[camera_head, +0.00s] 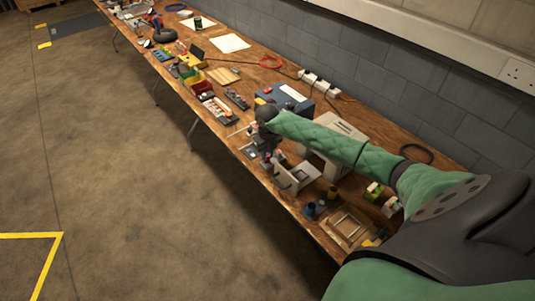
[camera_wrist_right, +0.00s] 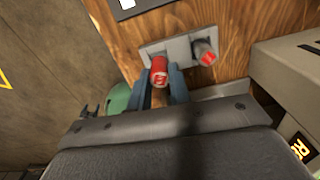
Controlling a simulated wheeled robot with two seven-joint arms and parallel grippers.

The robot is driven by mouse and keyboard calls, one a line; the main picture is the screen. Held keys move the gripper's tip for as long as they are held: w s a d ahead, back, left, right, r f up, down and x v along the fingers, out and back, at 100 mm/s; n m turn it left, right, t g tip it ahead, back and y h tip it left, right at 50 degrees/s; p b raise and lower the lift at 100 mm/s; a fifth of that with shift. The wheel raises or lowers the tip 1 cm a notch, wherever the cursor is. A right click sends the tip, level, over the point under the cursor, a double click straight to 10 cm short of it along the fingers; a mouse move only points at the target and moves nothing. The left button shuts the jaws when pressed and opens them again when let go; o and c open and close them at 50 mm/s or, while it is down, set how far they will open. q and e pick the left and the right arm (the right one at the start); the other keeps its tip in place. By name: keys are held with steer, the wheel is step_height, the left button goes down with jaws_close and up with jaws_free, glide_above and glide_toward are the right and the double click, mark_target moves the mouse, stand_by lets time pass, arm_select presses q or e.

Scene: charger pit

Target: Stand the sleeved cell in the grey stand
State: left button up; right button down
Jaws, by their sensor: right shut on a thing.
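My right gripper (camera_head: 268,152) reaches down at the near edge of the bench. In the right wrist view its two blue-grey fingers (camera_wrist_right: 162,84) are shut on a red sleeved cell (camera_wrist_right: 159,66). The cell is at the left part of a grey stand (camera_wrist_right: 182,46). I cannot tell whether its lower end is in the stand or just above it. Another cell (camera_wrist_right: 205,54), grey with a red part, stands tilted in the picture at the stand's right part. In the head view the stand is small and mostly hidden by my gripper. My left gripper is not in view.
A beige machine (camera_wrist_right: 285,68) is close on the right in the wrist view. A blue box (camera_head: 285,99) stands behind my gripper, and a light bracket (camera_head: 298,176) stands nearer. Trays and small parts crowd the bench. The floor (camera_head: 120,180) is clear.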

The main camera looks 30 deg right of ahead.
steer(key=shift+f+b, duration=1.05)
stand_by(1.3)
steer(key=c, duration=1.2)
jaws_free()
steer(key=shift+r, duration=0.1)
steer(key=shift+r+p, duration=1.25)
steer(key=shift+r, duration=2.15)
steer(key=shift+a, duration=0.1)
